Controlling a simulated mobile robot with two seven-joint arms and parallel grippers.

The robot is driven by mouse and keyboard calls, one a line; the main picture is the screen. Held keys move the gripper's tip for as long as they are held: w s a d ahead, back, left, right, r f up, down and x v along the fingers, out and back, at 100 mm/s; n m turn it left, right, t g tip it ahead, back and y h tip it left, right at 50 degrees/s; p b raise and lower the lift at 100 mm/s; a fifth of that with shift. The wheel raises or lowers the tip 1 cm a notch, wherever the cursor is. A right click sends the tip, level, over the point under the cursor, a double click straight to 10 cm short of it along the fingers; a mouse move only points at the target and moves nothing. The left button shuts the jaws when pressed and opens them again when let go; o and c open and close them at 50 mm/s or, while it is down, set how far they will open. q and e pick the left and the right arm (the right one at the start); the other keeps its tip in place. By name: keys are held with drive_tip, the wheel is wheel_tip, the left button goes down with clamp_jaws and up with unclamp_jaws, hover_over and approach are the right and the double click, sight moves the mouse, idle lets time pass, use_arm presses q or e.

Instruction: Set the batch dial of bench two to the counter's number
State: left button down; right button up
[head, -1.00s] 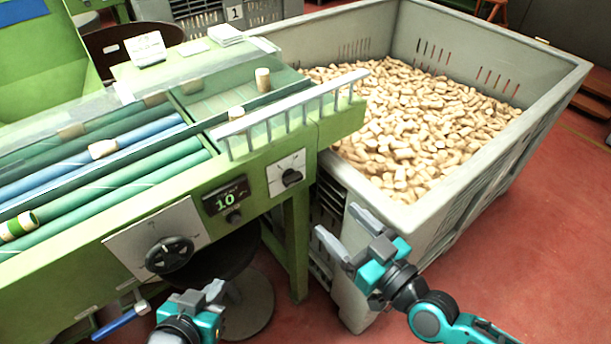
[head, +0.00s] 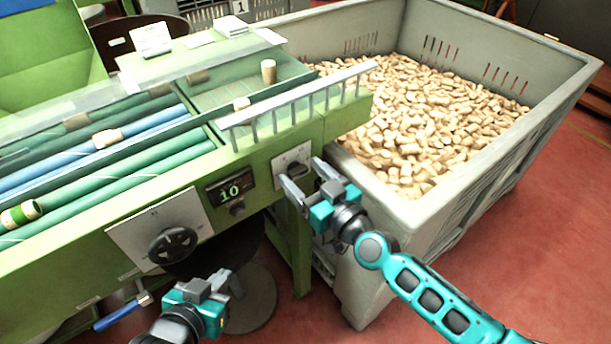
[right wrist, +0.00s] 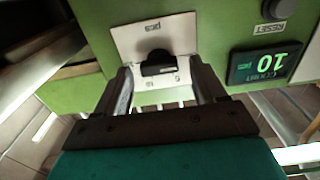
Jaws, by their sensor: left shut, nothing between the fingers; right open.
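The batch dial is a black knob (head: 296,170) on a white plate at the right end of the green bench front. In the right wrist view the knob (right wrist: 158,64) sits between the fingertips, with small print on the plate around it; I cannot read its setting surely. The counter (head: 230,188) left of the dial shows a green 10; it also shows upside down in the right wrist view (right wrist: 270,62). My right gripper (head: 300,175) is open, its fingers reaching to the plate on either side of the knob. My left gripper (head: 217,281) is shut and empty below the bench front.
A large black handwheel knob (head: 173,246) on a white plate lies left of the counter. A grey crate (head: 400,205) full of corks stands right of the bench, close to my right arm. A dark round stool (head: 250,295) stands under the bench.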

drive_tip(key=c, duration=1.1)
use_arm(q)
drive_tip(key=shift+s+f, duration=0.2)
drive_tip(key=shift+s, duration=0.1)
use_arm(e)
drive_tip(key=shift+o, duration=0.2)
